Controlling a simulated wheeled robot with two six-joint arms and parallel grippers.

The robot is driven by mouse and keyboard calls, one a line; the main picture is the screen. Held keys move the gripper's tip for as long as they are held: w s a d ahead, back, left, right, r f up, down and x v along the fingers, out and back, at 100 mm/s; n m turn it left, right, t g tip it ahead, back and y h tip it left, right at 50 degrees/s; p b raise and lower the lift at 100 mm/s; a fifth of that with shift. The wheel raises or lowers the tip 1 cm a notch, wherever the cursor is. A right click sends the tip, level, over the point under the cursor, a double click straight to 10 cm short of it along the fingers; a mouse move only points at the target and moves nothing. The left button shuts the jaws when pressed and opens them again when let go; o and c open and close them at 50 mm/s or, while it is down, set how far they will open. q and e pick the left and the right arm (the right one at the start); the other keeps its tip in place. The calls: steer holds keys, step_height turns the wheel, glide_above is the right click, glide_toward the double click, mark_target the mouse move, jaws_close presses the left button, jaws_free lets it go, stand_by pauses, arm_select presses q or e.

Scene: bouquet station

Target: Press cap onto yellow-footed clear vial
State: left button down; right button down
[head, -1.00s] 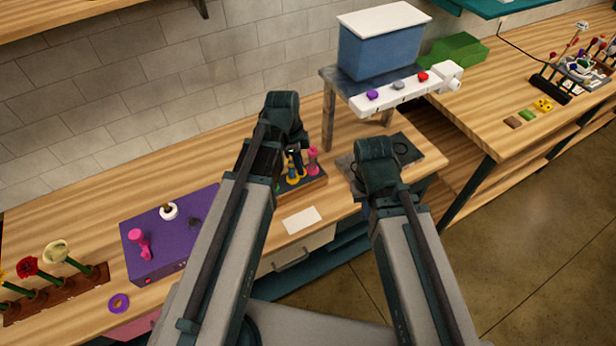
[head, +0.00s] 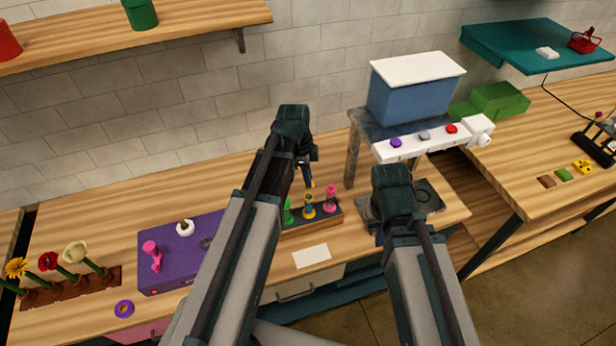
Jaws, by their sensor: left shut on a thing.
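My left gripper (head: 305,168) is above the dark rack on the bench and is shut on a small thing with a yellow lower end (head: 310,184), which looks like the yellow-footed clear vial. Its upper part is hidden by the jaws, and its clear body is too small to make out. Below it, the rack (head: 318,219) holds a green piece (head: 288,214), a yellow piece (head: 308,208) and a taller pink piece (head: 330,198). I cannot make out a cap for the vial. My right gripper (head: 392,182) is over the bench at right; its fingers are hidden.
Flowers stand in a brown holder (head: 75,288) at far left. A raised stand with a blue bin (head: 415,95) is behind right. A white card (head: 311,256) lies in front.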

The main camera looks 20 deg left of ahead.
arm_select(q)
steer(key=shift+f+b, duration=2.25)
steer(key=shift+f, duration=0.3)
steer(key=shift+f, duration=0.1)
steer(key=shift+c, duration=1.4)
jaws_free()
steer(key=shift+r+p, duration=3.45)
steer(key=shift+r, duration=0.1)
steer(key=shift+c, duration=0.4)
jaws_close()
